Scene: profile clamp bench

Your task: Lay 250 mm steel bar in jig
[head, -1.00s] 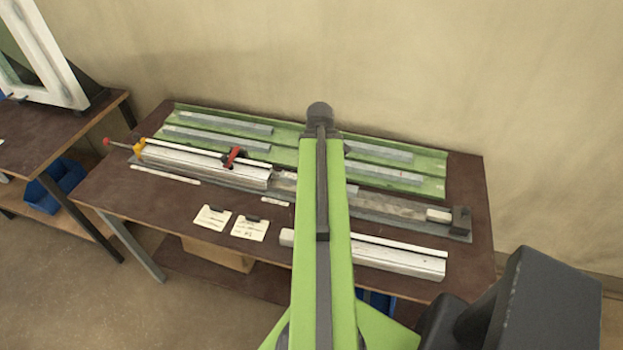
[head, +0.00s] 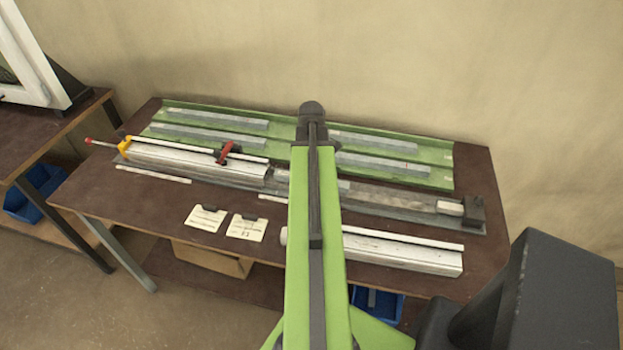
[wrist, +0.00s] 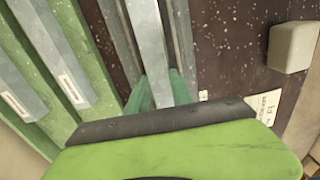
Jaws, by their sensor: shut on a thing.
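My gripper (wrist: 160,88) is shut on a grey steel bar (wrist: 150,35) in the wrist view. The bar runs away from the fingers, lined up along the grey jig channel. I cannot tell whether it touches the channel floor. In the head view my arm hides the gripper and most of the held bar. The jig (head: 395,205) lies along the middle of the bench, with a dark end stop (head: 473,211) at its right. A white profile (head: 195,162) lies in its left part, beside a red clamp (head: 227,152).
A green tray (head: 440,150) with several grey bars lies behind the jig. A loose white profile (head: 400,252) lies at the front right. Two cards (head: 205,218) lie on the bench front. A second bench (head: 60,130) stands at left.

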